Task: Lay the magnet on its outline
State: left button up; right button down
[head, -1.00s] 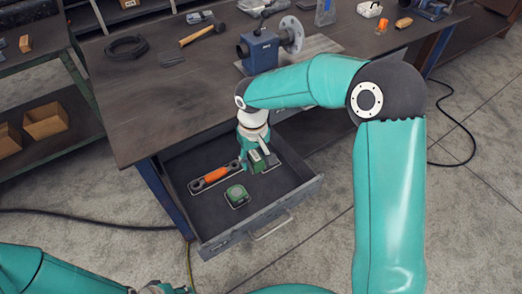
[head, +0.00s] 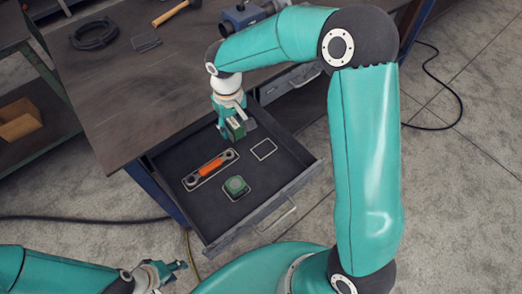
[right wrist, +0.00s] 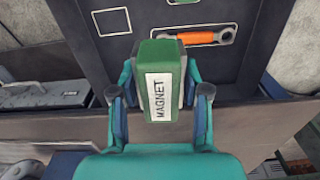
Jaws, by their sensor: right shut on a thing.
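The magnet (right wrist: 158,88) is a green block with a white label reading MAGNET. My right gripper (head: 233,128) is shut on it, with a finger on each side in the right wrist view (right wrist: 160,100). It holds the magnet near the back of the open drawer (head: 268,198); the exact height is hard to tell. An empty white rectangular outline (head: 264,149) lies on the drawer floor to the right of the gripper; it also shows in the right wrist view (right wrist: 111,21). My left gripper (head: 176,268) is low at the left, outside the drawer; its jaws are unclear.
An orange-handled wrench (head: 210,166) and a green square object (head: 236,186) lie in the drawer, each within a white outline. The drawer walls and workbench (head: 130,110) edge bound the space. A hammer (head: 176,11) and coiled cable (head: 93,33) lie on the bench.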

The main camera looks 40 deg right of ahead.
jog(key=w+d+f+n+b, duration=0.2)
jog(key=d+n+b, duration=0.3)
jog(key=n+b, duration=1)
jog(key=n, duration=0.4)
send_over(264, 149)
notch_tip(264, 149, down, 19)
jog(key=shift+d+f+b, duration=0.1)
jog(key=shift+b, duration=0.95)
jog(key=shift+f, duration=0.15)
jog(key=c, duration=0.6)
grip_release()
jog(key=shift+o, duration=0.2)
notch_tip(264, 149, up, 12)
jog(key=p, duration=0.1)
